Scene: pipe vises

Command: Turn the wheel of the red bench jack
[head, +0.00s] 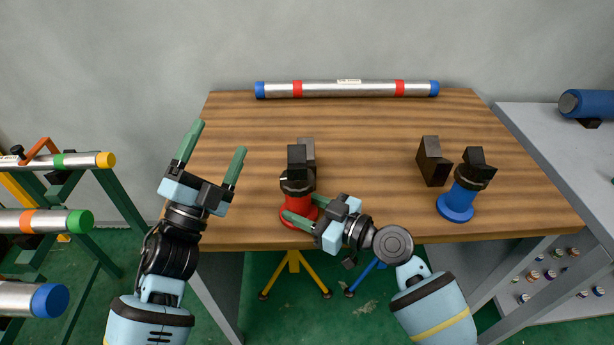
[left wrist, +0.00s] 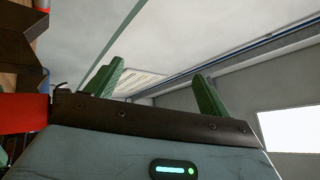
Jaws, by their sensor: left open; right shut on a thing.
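The red bench jack (head: 298,207) stands near the table's front edge, with a red column, a round red wheel at its foot and black jaws on top. My right gripper (head: 299,208) is at the foot from the right, shut on the wheel rim with its green fingers; the grip is partly hidden. My left gripper (head: 219,138) is open and empty, raised to the left of the jack, its fingers pointing up and away. In the left wrist view its fingers (left wrist: 156,86) hold nothing, and a red part of the jack (left wrist: 22,113) shows at the left edge.
A blue bench jack (head: 457,203) and a black block (head: 433,162) stand on the right. A silver pipe with red bands (head: 347,90) lies at the table's back. A rack of pipes (head: 40,222) is at left, a grey shelf (head: 545,140) at right. The table's middle is clear.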

